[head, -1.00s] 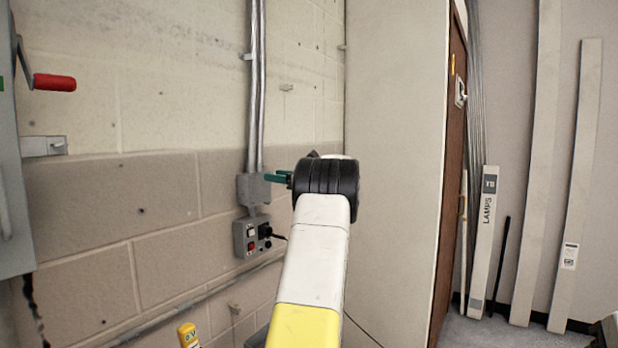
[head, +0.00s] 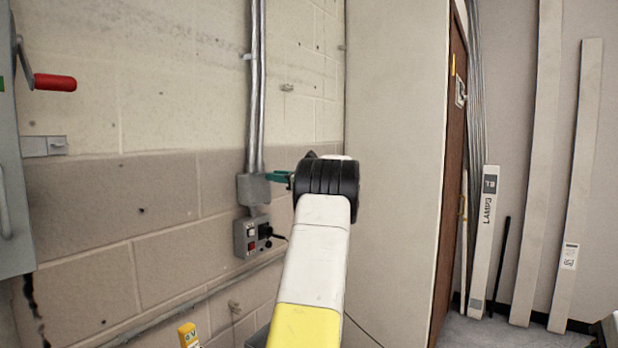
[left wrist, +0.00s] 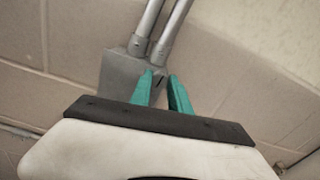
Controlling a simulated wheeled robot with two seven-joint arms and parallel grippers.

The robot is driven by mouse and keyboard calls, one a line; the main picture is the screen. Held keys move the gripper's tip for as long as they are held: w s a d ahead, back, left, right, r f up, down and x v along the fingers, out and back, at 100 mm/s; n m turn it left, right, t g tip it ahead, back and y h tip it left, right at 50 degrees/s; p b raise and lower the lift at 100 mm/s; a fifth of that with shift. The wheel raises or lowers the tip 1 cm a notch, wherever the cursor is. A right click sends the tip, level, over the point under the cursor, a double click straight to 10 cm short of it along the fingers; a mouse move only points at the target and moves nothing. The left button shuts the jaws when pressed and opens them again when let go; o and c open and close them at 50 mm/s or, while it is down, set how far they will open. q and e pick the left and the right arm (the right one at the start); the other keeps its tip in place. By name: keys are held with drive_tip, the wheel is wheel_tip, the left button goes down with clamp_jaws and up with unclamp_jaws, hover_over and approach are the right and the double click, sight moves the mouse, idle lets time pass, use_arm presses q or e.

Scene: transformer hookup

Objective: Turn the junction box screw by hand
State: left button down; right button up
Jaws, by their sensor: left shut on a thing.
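The grey junction box (head: 253,189) is fixed to the block wall below two metal conduits. It also shows in the left wrist view (left wrist: 118,75), tilted in the picture. My left gripper (head: 272,177) has green fingers that reach the box's right side in the head view. In the left wrist view the fingertips (left wrist: 165,78) are at the box's face, with a small dark mark (left wrist: 159,80) between them. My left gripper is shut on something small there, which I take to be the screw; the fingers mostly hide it. My right gripper is not in view.
A grey control box (head: 252,237) with a plugged-in black cord sits just below the junction box. A grey cabinet with a red handle (head: 55,82) is at the left. A yellow device (head: 188,335) is at the bottom. A pale panel (head: 395,150) stands right of my arm.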

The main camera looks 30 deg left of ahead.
use_arm(q)
drive_tip(key=shift+f+n, duration=0.15)
drive_tip(key=shift+n, duration=8.1)
drive_tip(key=shift+f+n, duration=0.1)
drive_tip(key=shift+n, duration=8.15)
drive_tip(key=c, duration=1.2)
unclamp_jaws()
